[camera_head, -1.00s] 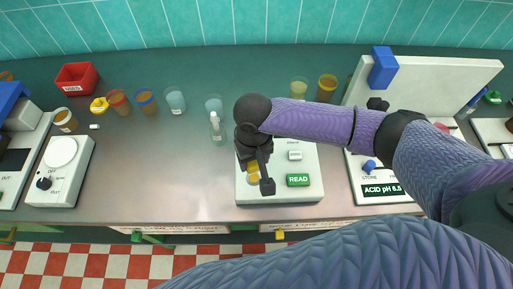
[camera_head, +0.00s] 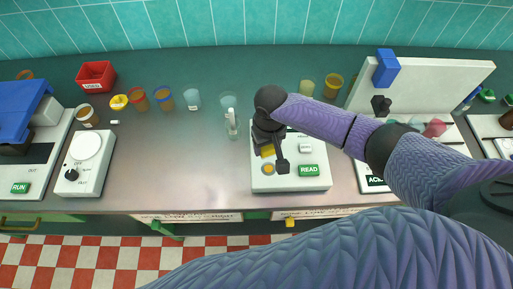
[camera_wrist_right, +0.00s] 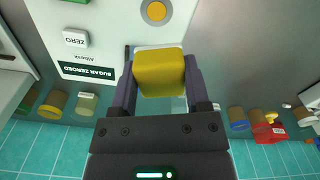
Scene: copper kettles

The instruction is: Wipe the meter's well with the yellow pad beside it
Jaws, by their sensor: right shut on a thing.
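The meter (camera_head: 314,184) is a white box with a green READ button and a ZERO button. Its well (camera_head: 268,168) is a small round spot, orange-yellow inside, on the left of its top; it also shows at the top of the right wrist view (camera_wrist_right: 156,11). My right gripper (camera_head: 270,152) is shut on the yellow pad (camera_wrist_right: 160,75), which sits between both fingers. The pad is over the meter's left side, just behind the well and apart from it in the picture. Its height above the top is unclear. The meter's display reads SUGAR ZEROED (camera_wrist_right: 87,72). My left gripper is out of view.
A clear bottle (camera_head: 232,124) stands close behind the meter's left. Several cups, a red bin (camera_head: 96,74) and a white dial device (camera_head: 85,165) stand to the left. The acid meter (camera_head: 372,183) is at right, partly behind my arm. Bare counter (camera_head: 180,185) lies left of the meter.

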